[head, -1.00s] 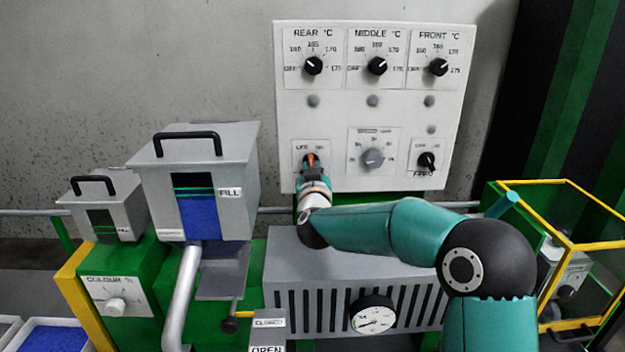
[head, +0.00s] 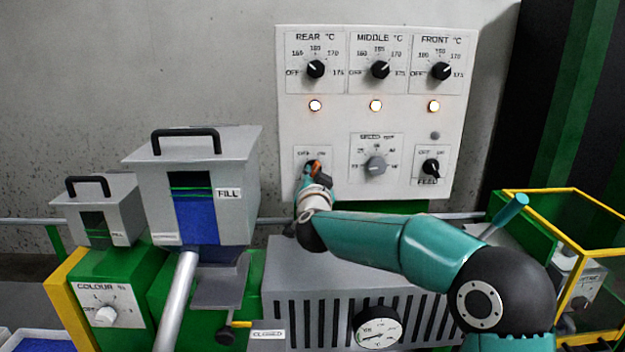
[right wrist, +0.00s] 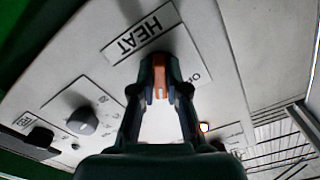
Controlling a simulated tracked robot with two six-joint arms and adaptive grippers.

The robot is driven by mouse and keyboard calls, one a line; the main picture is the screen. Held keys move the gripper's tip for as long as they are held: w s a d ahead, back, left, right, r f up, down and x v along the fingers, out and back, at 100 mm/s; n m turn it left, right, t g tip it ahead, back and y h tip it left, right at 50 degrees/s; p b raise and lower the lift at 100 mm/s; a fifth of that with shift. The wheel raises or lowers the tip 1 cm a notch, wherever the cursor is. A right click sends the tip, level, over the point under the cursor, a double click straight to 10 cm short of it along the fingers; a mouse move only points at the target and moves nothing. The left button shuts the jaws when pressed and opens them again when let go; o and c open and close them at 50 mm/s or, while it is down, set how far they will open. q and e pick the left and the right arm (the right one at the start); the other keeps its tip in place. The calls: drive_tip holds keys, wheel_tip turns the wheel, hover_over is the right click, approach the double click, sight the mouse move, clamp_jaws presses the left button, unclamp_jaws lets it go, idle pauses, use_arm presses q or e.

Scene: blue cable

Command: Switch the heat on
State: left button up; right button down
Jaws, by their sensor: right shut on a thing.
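The white control panel (head: 345,125) stands at the back against the wall. Three lamps above, the left lamp (head: 315,105), the middle lamp (head: 376,105) and the right lamp (head: 433,106), glow. My left gripper is out of view.
The feed switch (head: 431,167) and a grey speed dial (head: 376,165) sit right of the gripper, below three black temperature knobs. A grey hopper (head: 240,160) marked FILL stands left. A slotted grey housing (head: 290,270) with a gauge (head: 378,327) lies below my right arm.

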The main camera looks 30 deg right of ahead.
drive_tip(key=shift+f, duration=0.15)
drive_tip(key=c, duration=1.2)
unclamp_jaws()
drive_tip(key=v, duration=1.2)
drive_tip(key=shift+f, duration=0.1)
